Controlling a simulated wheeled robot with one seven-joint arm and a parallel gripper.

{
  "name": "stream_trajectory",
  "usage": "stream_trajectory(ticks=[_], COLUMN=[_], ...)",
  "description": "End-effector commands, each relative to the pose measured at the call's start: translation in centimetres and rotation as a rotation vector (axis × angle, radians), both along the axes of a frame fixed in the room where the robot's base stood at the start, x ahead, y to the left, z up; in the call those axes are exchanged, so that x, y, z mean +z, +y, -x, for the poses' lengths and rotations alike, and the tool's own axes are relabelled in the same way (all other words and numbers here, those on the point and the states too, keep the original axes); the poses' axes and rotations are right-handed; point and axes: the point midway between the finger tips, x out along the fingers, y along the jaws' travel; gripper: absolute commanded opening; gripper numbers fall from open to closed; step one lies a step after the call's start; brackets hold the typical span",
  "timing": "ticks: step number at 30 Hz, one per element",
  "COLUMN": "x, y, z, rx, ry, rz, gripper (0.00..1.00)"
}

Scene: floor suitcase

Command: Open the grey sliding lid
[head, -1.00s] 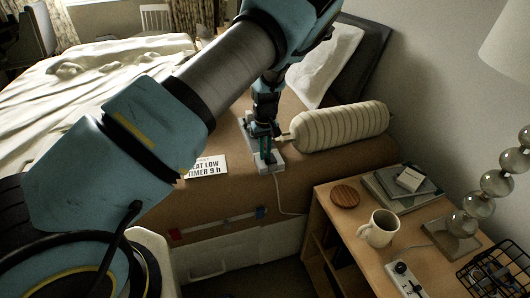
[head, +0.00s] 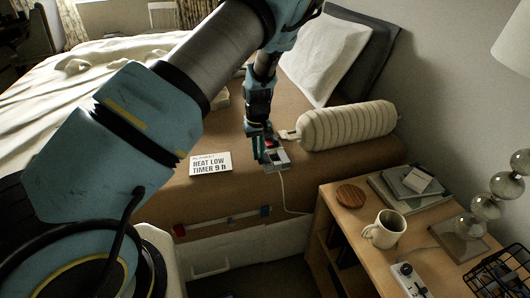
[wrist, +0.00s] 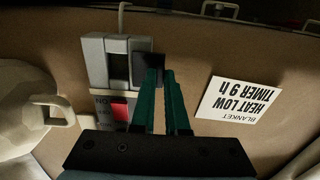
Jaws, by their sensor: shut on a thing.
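A grey control unit (head: 281,165) lies on the brown bed cover; it shows larger in the wrist view (wrist: 94,62). A grey sliding part with a dark square opening (wrist: 118,68) covers the unit's end nearest its cable. A red patch (wrist: 120,110) with partly hidden lettering lies bare beside it; it also shows in the head view (head: 271,143). My gripper (head: 261,158) is at the unit's side. In the wrist view its green fingers (wrist: 158,72) are shut at a small dark block (wrist: 148,64) beside the grey part. Their exact contact is partly hidden.
A white sign (head: 210,163) lies left of the unit. A ribbed cream bolster (head: 348,127) with a tab lies close on the right. A thin cable (head: 283,195) runs down the bed's front. The nightstand (head: 340,217) carries a mug (head: 383,230). Bare cover lies around the sign.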

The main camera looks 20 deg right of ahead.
Motion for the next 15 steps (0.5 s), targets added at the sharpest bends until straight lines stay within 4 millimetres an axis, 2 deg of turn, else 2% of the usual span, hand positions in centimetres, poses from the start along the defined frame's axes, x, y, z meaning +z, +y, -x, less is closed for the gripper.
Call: stream_trajectory(ticks=[5, 6, 14, 15], x=[0.06, 0.06, 0.03, 0.03], y=[0.45, 0.48, 0.37, 0.36], z=[-0.22, -0.22, -0.16, -0.13], rx=[0.002, 0.003, 0.002, 0.002], ry=[-0.002, -0.002, -0.001, -0.001], rz=[-0.007, -0.007, -0.006, -0.006], gripper=[0.00, 0.13, 0.42, 0.42])
